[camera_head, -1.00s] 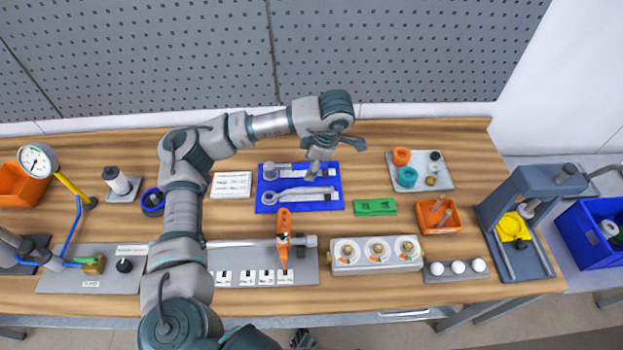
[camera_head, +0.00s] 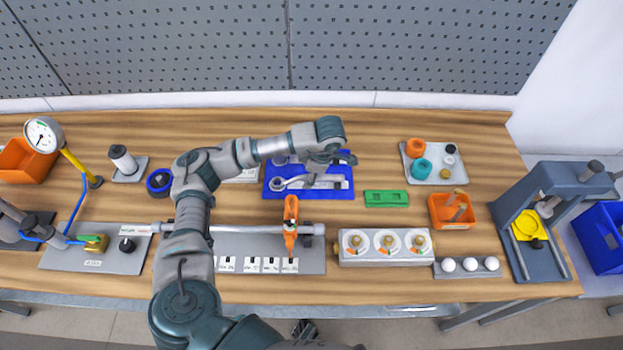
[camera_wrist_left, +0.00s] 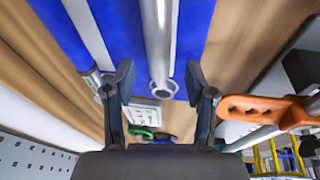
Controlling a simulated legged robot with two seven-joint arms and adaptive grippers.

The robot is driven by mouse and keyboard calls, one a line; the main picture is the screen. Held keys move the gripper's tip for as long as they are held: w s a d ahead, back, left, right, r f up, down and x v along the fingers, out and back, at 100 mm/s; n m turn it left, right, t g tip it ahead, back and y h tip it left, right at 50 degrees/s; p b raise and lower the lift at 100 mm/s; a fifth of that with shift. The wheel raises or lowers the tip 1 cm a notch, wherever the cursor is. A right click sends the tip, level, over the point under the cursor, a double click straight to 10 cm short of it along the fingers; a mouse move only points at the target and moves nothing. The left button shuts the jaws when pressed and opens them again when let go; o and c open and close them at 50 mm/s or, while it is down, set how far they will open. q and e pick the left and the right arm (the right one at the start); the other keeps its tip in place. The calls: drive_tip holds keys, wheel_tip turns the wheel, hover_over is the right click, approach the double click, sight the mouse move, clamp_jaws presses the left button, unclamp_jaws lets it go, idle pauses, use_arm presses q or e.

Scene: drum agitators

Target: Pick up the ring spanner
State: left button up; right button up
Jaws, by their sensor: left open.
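The ring spanner (camera_head: 290,183) is silver-grey and lies on the blue tray (camera_head: 346,194), its ring end at the left. In the left wrist view, the ring spanner (camera_wrist_left: 159,40) runs up the picture, with its ring end between and beyond the open fingers. My left gripper (camera_head: 327,169) points down over the tray and hides part of the spanner's shaft. In the wrist view my left gripper (camera_wrist_left: 159,78) is open and empty. A second grey tool lies beside the spanner on the tray, mostly hidden by my arm in the head view. My right gripper is not in view.
An orange-handled lever (camera_head: 290,222) stands in front of the tray and shows close on the right in the wrist view. A green block (camera_head: 386,198) lies right of the tray. Bare wood lies behind the tray.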

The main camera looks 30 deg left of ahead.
use_arm(q)
drive_tip(key=x, duration=0.3)
drive_tip(key=shift+a, duration=0.1)
clamp_jaws()
